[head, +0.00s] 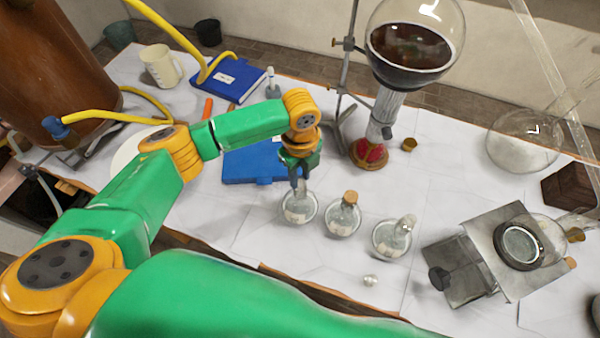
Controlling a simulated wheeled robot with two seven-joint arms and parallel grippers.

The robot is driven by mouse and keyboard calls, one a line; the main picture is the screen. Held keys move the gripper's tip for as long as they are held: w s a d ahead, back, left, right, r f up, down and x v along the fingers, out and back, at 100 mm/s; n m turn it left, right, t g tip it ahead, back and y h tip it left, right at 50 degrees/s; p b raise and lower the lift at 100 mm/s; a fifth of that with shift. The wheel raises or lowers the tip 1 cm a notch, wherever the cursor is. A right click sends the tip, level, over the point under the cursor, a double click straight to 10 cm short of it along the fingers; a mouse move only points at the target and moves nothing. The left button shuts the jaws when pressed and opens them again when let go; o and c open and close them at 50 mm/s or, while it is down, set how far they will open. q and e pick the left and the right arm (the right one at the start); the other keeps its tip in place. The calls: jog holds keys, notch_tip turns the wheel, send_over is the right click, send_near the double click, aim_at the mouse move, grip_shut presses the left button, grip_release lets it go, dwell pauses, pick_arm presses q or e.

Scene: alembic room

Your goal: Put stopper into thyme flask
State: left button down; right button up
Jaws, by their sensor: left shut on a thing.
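Three small round glass flasks with labels too small to read stand in a row on the white table. I cannot tell which one is thyme. My left gripper (298,186) points down at the mouth of the left flask (298,209). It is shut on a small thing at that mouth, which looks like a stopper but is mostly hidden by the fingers. I cannot tell whether it sits in the neck. The middle flask (342,220) has a cork (350,197). The right flask (391,239) has a glassy top. My right gripper is out of view.
A small shiny glass piece (370,280) lies in front of the flasks. Behind stands a large round vessel of dark liquid (410,45) on a stand. A metal box apparatus (465,270) is at right. Blue books (250,165) lie behind my left arm.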

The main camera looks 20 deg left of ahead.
aim_at(300, 179)
pick_arm(q)
jog(key=shift+f, duration=0.2)
dwell(0.5)
jog(key=shift+c, duration=0.7)
grip_release()
jog(key=shift+r+p, duration=0.1)
jog(key=shift+p, duration=0.2)
notch_tip(300, 179, up, 2)
jog(key=shift+r+p, duration=0.15)
jog(key=shift+p, duration=0.85)
jog(key=shift+r, duration=2.25)
